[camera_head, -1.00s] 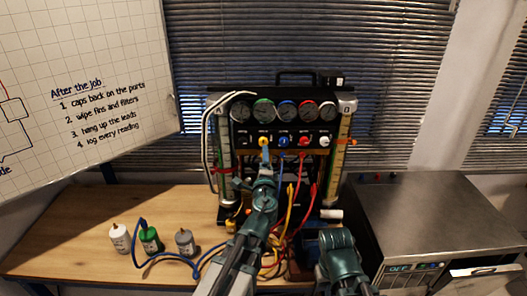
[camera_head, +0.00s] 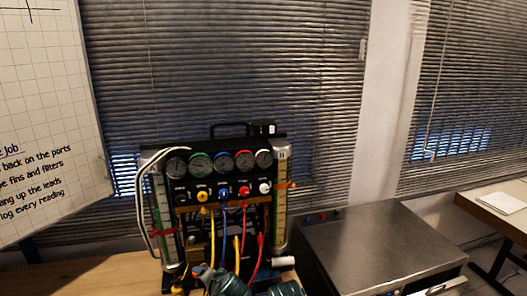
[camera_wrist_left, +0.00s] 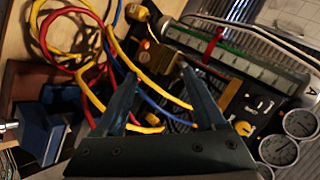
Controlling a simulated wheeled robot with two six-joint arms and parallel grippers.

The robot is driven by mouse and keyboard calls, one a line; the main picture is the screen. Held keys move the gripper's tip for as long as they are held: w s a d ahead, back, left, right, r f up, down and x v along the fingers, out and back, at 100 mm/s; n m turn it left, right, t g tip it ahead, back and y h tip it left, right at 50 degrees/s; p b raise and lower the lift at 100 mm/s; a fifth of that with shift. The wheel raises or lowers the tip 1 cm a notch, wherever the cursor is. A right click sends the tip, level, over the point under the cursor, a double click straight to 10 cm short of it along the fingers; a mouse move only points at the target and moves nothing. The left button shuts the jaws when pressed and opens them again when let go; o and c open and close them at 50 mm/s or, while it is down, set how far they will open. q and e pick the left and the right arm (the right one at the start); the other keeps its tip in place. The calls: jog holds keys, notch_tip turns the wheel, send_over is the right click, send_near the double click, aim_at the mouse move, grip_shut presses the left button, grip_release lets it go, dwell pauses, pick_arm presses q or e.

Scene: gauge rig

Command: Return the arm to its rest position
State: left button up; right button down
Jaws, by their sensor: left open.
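My left gripper (camera_wrist_left: 165,92) is open in the left wrist view, its two dark blue fingers apart. Red, yellow and blue leads show beyond and around the fingers; I see nothing clamped between them. In the head view only a green part of my left arm (camera_head: 218,281) shows at the bottom edge, in front of the rig's lower part, and the fingers cannot be made out. A green part of my right arm (camera_head: 284,289) shows beside it; its gripper is out of view.
The gauge rig (camera_head: 220,142) stands on the wooden bench (camera_head: 80,277), with leads hanging from its front. A grey metal cabinet (camera_head: 375,245) is close on its right. A whiteboard (camera_head: 45,110) is at the left. Another table (camera_head: 492,212) is at the far right.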

pick_arm(q)
jog(key=s+d+f+n+g+h, duration=0.1)
jog(key=s+d+f+g, duration=0.3)
jog(key=s, duration=0.4)
jog(key=s+d+f+n+g+h+b, duration=0.1)
jog(key=s+d+f+g+h, duration=0.3)
jog(key=s+d+f, duration=0.3)
jog(key=shift+s+d+g, duration=0.4)
jog(key=shift+s+d, duration=0.2)
jog(key=shift+d, duration=0.35)
